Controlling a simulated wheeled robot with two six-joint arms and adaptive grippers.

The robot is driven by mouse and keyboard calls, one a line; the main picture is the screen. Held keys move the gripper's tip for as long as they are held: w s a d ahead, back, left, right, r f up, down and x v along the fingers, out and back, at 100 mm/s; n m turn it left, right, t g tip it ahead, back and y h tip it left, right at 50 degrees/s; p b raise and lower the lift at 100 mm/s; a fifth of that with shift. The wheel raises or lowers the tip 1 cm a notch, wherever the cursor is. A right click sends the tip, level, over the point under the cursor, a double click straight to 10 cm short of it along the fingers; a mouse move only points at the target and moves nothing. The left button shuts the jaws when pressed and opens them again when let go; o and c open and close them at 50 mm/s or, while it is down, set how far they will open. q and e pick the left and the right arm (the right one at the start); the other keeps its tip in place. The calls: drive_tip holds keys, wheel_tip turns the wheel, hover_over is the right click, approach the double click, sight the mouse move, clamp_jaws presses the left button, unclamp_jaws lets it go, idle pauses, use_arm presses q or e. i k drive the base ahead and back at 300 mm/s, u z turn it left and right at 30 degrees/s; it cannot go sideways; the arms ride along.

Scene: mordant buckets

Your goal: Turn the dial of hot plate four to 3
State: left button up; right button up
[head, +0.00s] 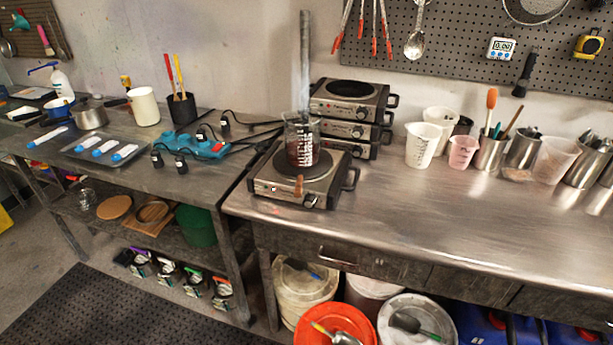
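A single hot plate (283,188) stands at the left front of the metal bench, with a dial (311,199) on its front face. A glass beaker (301,145) with dark red-brown contents sits on it. Behind it, hot plates are stacked: a top one (350,99), a middle one (352,130) and a lower one (349,149) partly hidden by the beaker and front plate. The top and middle ones show dials on their fronts. I cannot read plate numbers or dial settings. Neither of my grippers is in view.
A white jug (422,145) and pink cup (462,151) stand right of the stack. The bench top (420,215) is clear in front.

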sight(309, 201)
drive_tip(key=u, duration=0.55)
drive_tip(key=k, duration=1.3)
drive_tip(key=u, duration=1.25)
drive_tip(key=i, duration=1.85)
drive_tip(key=z, duration=1.1)
drive_tip(key=i, duration=0.65)
drive_tip(key=z, duration=0.7)
